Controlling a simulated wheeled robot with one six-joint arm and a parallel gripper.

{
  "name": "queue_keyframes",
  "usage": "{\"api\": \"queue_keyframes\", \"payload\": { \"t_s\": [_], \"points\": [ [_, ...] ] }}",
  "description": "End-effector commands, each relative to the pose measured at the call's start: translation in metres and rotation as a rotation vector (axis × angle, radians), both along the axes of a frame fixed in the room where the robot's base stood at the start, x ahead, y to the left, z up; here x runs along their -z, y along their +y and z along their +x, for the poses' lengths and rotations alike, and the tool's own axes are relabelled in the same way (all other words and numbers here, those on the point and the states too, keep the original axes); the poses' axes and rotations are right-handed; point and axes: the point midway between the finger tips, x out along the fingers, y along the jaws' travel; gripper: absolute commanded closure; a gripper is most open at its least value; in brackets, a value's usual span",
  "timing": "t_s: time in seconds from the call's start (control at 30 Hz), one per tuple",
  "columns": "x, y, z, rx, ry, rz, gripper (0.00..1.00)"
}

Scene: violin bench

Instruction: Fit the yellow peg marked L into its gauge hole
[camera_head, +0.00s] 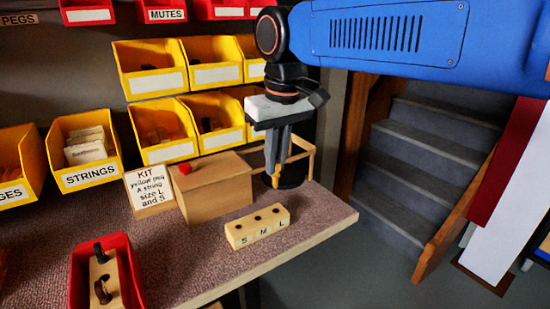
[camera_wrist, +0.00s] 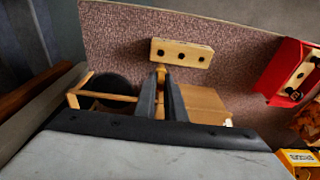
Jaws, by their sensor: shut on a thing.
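My gripper (camera_head: 276,165) is shut on the yellow peg (camera_head: 276,181), which hangs roughly upright below the fingers. In the wrist view the peg (camera_wrist: 161,72) shows at the fingertips, its upper part hidden between them. The pale wooden gauge block (camera_head: 240,238) lies on the bench, marked S, M and L, with three dark holes on top. The L hole is at its right end in the head view. In the wrist view the block (camera_wrist: 197,64) is just beyond the peg, with the L end at left. The peg is outside the holes, above and behind the block.
A wooden box (camera_head: 217,188) with a red knob and a kit card (camera_head: 149,191) stand left of my gripper. A wooden frame (camera_head: 310,150) and a dark round thing (camera_head: 292,178) are close behind it. A red bin (camera_head: 128,270) stands at front left. Bench is clear around the block.

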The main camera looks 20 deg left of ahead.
Motion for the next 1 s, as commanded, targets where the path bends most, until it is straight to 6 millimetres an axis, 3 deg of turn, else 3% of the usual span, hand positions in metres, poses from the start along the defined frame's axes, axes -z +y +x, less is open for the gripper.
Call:
{"api": "queue_keyframes", "payload": {
  "t_s": [0.47, 1.0],
  "points": [
    [0.002, 0.0, 0.0, 0.0, 0.001, -0.001, 1.0],
    [0.042, 0.0, 0.0, 0.0, 0.001, -0.001, 1.0]
  ]
}}
